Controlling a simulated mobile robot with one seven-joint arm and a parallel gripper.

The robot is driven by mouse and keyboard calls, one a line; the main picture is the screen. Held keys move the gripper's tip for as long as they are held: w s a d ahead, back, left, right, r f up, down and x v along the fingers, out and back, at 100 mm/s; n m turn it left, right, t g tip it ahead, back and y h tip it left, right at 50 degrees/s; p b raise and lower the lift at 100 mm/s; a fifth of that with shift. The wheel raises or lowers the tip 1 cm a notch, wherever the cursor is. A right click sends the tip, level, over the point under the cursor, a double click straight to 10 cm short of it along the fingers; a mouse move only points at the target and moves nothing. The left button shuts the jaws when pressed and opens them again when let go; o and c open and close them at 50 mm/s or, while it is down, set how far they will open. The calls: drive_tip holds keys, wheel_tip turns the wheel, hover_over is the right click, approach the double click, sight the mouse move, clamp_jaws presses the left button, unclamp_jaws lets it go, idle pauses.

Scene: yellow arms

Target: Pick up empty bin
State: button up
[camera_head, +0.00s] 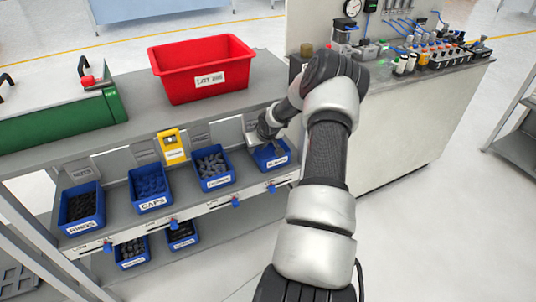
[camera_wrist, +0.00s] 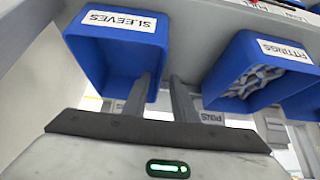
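The empty bin is a blue open-topped bin labelled SLEEVES, rightmost in the upper row in the head view (camera_head: 273,161). In the wrist view the blue bin (camera_wrist: 100,45) is at upper left, and no parts show in its visible interior. My gripper (camera_head: 258,140) is at this bin in the head view, with the arm hiding part of the area. In the wrist view my gripper (camera_wrist: 160,82) has its two fingers apart, with nothing visibly clamped. One finger overlaps the bin's interior and the other is beside its side wall. I cannot tell whether they touch it.
A blue FITTINGS bin (camera_head: 212,168) with grey parts stands to the left. CAPS (camera_head: 150,188) and RINGS (camera_head: 82,207) bins are farther left. A red tote (camera_head: 201,70) sits on the top shelf.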

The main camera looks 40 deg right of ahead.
drive_tip(key=x, duration=0.3)
drive_tip(key=shift+w, duration=0.2)
drive_tip(key=shift+c, duration=0.4)
clamp_jaws()
drive_tip(key=shift+r, duration=0.1)
